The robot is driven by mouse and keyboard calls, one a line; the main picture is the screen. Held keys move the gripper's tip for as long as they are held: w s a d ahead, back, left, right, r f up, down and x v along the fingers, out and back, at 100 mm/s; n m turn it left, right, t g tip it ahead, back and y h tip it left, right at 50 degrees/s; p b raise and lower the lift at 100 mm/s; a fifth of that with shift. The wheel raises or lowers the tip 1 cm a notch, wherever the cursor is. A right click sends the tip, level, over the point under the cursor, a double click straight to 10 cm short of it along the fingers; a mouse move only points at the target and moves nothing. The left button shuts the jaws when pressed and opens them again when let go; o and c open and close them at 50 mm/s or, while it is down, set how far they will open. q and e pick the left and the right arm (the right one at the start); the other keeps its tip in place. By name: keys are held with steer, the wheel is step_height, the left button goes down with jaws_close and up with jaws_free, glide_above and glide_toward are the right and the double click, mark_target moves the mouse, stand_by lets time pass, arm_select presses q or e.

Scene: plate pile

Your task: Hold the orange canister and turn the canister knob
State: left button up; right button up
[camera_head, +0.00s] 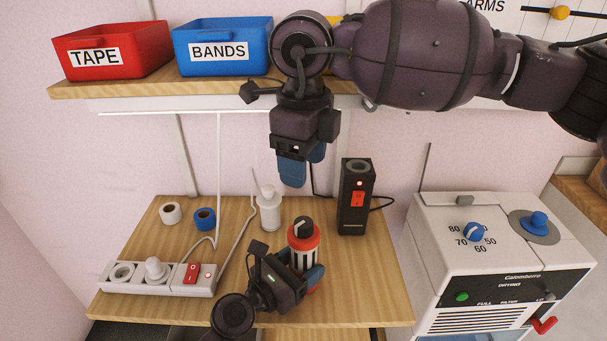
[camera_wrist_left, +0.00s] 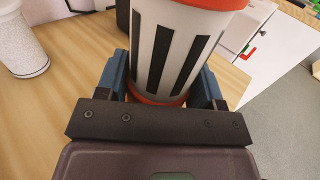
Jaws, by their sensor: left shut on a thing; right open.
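The orange canister (camera_head: 305,258) stands on the wooden table, with a white body, black stripes and orange bands. Its dark knob (camera_head: 303,226) with a light mark sits on top. My left gripper (camera_head: 304,280) is shut around the canister's lower body. In the left wrist view the canister (camera_wrist_left: 177,50) stands between the fingers, its top and knob out of frame. My right gripper (camera_head: 304,170) is open and empty, pointing down above and behind the canister, apart from the knob.
A white bottle (camera_head: 269,208) stands behind the canister, and a black charger box (camera_head: 356,197) is to its right. A power strip (camera_head: 158,278) and two tape rolls (camera_head: 170,213) are at left. A shelf (camera_head: 115,86) with bins hangs above. A white machine (camera_head: 495,260) stands right.

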arm_select(q)
steer(key=shift+r, duration=0.1)
steer(key=o, duration=1.4)
steer(key=shift+c, duration=0.2)
steer(key=shift+s+a, duration=0.1)
